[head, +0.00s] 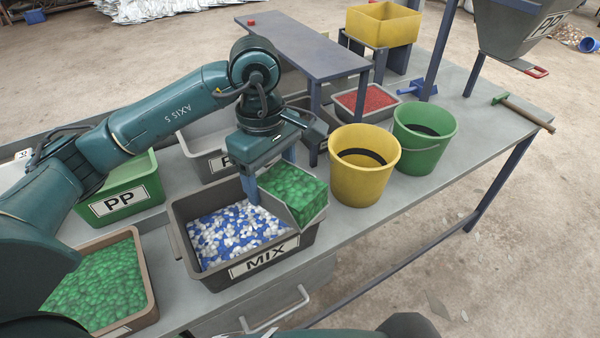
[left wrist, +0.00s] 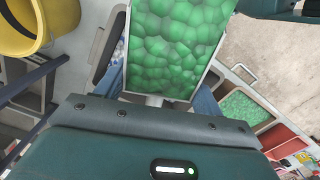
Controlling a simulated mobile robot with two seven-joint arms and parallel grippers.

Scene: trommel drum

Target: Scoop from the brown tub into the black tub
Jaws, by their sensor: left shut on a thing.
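The brown tub (head: 148,290), full of green pellets, stands at the lower left in the head view. The black tub (head: 180,235), dark grey and labelled MIX, stands right of it and holds blue and white pellets. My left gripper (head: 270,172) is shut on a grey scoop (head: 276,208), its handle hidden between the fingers. The scoop is full of green pellets and hangs over the right side of the black tub. In the left wrist view the scoop (left wrist: 126,62) fills the top middle. No green pellets show among the blue and white ones. My right gripper is out of view.
A yellow bucket (head: 362,180) and a green bucket (head: 423,150) stand just right of the scoop. A green PP tub (head: 122,203) and a grey tub (head: 205,160) stand behind. A raised blue-grey shelf (head: 305,48) is farther back. A brush (head: 525,112) lies near the right edge.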

